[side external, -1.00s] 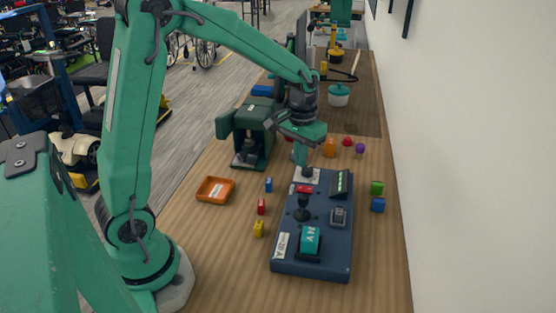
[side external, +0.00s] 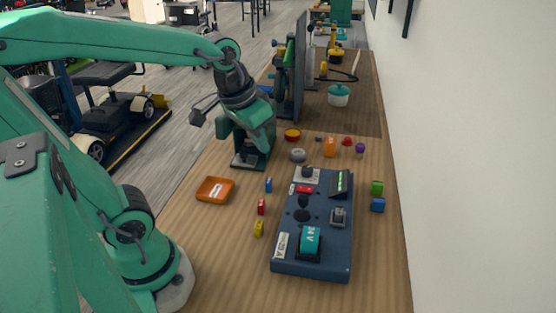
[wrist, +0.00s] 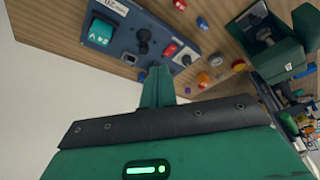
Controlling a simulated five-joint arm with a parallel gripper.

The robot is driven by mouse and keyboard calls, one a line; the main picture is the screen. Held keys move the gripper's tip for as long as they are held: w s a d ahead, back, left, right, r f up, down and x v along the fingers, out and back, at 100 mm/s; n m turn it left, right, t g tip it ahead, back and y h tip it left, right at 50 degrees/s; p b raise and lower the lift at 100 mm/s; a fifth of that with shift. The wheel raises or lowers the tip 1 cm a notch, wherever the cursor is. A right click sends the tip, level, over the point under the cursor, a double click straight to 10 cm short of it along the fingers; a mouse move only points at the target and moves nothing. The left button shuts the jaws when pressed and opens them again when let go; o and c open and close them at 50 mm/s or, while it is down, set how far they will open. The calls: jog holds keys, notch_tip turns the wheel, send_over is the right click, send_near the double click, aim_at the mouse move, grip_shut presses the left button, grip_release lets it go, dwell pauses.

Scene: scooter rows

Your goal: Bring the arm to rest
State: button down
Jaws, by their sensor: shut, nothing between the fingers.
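My gripper (side external: 266,147) is in the side view, tilted down in front of the dark green machine (side external: 238,155). It is shut and empty, and it hides part of that machine. In the wrist view my gripper's closed fingers (wrist: 158,82) point up the picture. The arm is bent, with its upper links reaching in from the left edge.
A dark blue control panel (side external: 286,250) with a teal rocker and a joystick stands on the wooden bench. An orange tray (side external: 202,193) and small red, blue and yellow blocks lie left of it. Green and blue blocks (side external: 377,205) lie right.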

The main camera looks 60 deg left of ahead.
jog(key=shift+m+t, duration=0.4)
jog(key=shift+t, duration=0.4)
jog(key=shift+s+d+r, duration=0.1)
jog(key=shift+s+d, duration=0.05)
jog(key=shift+s, duration=0.8)
jog(key=shift+s+d+r, duration=0.1)
jog(key=shift+s, duration=0.9)
jog(key=shift+s+d+r, duration=0.1)
jog(key=shift+s+d, duration=0.05)
jog(key=shift+s, duration=0.8)
jog(key=shift+w, duration=0.15)
jog(key=w+a+f+m+g, duration=0.1)
jog(key=w+m, duration=0.3)
jog(key=w, duration=0.6)
jog(key=w+a+f+m+g, duration=0.1)
jog(key=w+f+m+g, duration=0.3)
jog(key=w, duration=0.6)
jog(key=shift+w+a+m+g, duration=0.15)
jog(key=shift+w+m+g, duration=0.15)
jog(key=shift+w+m, duration=0.15)
jog(key=shift+f, duration=0.1)
jog(key=shift+f, duration=0.1)
